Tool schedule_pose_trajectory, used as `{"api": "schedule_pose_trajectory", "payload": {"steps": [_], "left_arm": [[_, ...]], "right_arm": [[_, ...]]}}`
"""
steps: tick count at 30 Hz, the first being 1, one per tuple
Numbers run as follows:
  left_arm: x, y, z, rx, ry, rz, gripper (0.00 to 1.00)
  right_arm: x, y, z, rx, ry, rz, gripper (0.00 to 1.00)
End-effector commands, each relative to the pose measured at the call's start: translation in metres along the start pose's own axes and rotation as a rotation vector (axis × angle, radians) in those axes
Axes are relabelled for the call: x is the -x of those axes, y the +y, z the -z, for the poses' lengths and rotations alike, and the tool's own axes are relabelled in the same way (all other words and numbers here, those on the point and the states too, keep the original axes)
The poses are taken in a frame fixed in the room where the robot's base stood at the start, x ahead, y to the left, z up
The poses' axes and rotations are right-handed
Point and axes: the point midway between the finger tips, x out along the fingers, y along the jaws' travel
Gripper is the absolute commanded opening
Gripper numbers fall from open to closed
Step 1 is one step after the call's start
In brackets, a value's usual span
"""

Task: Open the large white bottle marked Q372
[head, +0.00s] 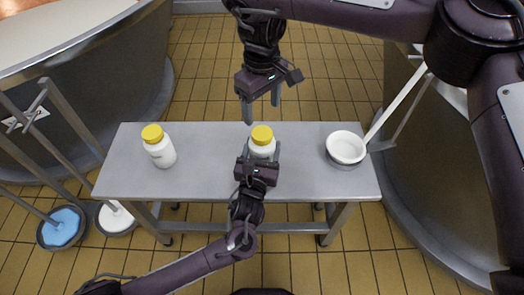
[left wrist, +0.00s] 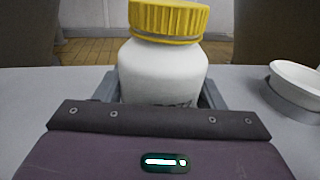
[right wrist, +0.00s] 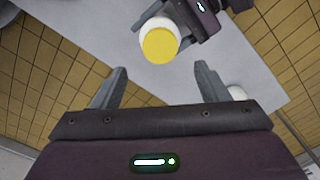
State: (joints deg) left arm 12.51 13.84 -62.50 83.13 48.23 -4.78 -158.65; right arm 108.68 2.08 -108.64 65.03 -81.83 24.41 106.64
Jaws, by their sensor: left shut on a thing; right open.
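A white bottle with a yellow screw cap (head: 262,134) stands upright near the middle of the grey bench. My left gripper (head: 262,156) is shut around its body from the near side. The left wrist view shows the bottle (left wrist: 165,70) between the fingers with its ribbed cap on; its dark marking is partly hidden and unreadable. My right gripper (head: 262,106) is open and empty above and behind the bottle, pointing down. In the right wrist view the yellow cap (right wrist: 160,44) lies beyond the open fingers. A second white bottle with a yellow cap (head: 160,148) stands at the left; its label is unreadable.
The grey bench (head: 210,180) has clear room between the two bottles. A white round bowl (head: 346,148) sits near its right end. Large vats stand at left and right. Long-handled tools with blue (head: 62,227) and white heads stand at the lower left.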

Motion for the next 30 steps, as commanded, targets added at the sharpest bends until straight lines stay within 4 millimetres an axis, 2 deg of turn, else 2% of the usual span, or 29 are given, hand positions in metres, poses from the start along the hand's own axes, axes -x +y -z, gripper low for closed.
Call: {"api": "schedule_pose_trajectory", "payload": {"steps": [2,6,7,12,17,30], "left_arm": [[0.000,0.000,0.000,0.000,0.000,0.000,0.22],[0.000,0.000,0.000,-0.001,0.001,0.000,0.02],[0.000,0.000,0.000,-0.001,0.001,0.000,0.00],[0.000,0.000,0.000,-0.001,0.001,0.000,0.00],[0.000,0.000,0.000,-0.001,0.001,0.000,0.00],[0.000,0.000,0.000,-0.001,0.001,0.000,0.00]], "right_arm": [[0.000,0.000,0.000,0.000,0.000,0.000,0.68],[0.000,0.000,0.000,-0.046,0.000,0.001,0.68],[0.000,0.000,0.000,-0.075,0.000,0.001,0.68],[0.000,0.000,0.000,-0.280,0.000,0.000,0.68],[-0.005,0.000,0.000,-0.386,-0.001,0.002,0.68],[-0.066,0.000,-0.001,-0.395,-0.003,0.002,0.68]]}}
